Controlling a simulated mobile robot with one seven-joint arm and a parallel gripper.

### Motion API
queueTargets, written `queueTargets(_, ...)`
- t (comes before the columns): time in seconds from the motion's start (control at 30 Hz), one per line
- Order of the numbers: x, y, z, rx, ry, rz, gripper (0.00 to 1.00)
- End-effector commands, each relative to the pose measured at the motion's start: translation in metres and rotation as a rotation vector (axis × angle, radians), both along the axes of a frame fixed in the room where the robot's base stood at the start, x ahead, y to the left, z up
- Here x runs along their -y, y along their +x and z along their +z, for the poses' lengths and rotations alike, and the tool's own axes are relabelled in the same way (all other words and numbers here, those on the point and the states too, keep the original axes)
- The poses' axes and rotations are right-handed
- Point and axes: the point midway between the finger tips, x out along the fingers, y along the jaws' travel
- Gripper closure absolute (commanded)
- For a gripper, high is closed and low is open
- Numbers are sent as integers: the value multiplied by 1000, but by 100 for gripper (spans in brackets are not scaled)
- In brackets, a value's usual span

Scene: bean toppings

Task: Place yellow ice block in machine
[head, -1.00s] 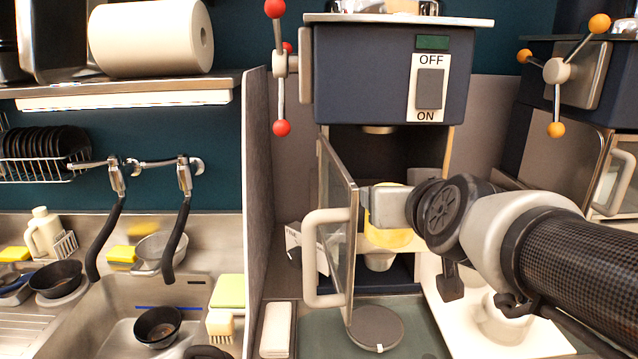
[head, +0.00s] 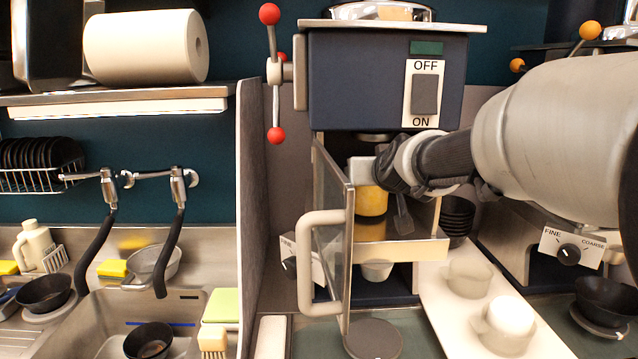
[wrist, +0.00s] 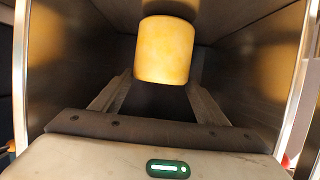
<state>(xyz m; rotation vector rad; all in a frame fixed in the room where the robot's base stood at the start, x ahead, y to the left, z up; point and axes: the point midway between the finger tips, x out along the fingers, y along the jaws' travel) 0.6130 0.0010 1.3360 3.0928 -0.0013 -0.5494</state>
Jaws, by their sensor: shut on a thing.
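The yellow ice block (head: 371,203) is a cylinder inside the open front of the dark blue machine (head: 335,75). My gripper (head: 366,180) reaches in from the right, below the OFF/ON switch, and is shut on the block. In the wrist view the block (wrist: 165,50) sits at the far ends of the two fingers, between dark side walls. The glass door (head: 333,205) with its white handle (head: 305,260) stands open at the left. A yellowish patch shows below the block; I cannot tell whether it is a reflection. The block's contact with the machine is hidden.
A beige bar (head: 405,251) crosses the lower opening, with a pale cup (head: 377,271) below it. A white tray (head: 440,310) with pale rounded pieces stands right of the machine. The lever with red knobs (head: 274,75) is at the machine's left. A sink (head: 185,305) lies further left.

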Motion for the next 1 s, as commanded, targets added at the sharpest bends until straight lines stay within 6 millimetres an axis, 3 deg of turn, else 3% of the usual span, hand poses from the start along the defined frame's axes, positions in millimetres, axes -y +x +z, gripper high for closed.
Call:
queueTargets(0.03,0,0,-7,5,0,0,76)
queueTargets(0.47,1,-1,-10,5,1,-1,76)
queueTargets(0.5,0,-1,-11,0,1,0,29)
queueTargets(0.6,0,-1,-11,0,1,0,13)
queueTargets(1.0,1,-4,-3,0,2,-1,13)
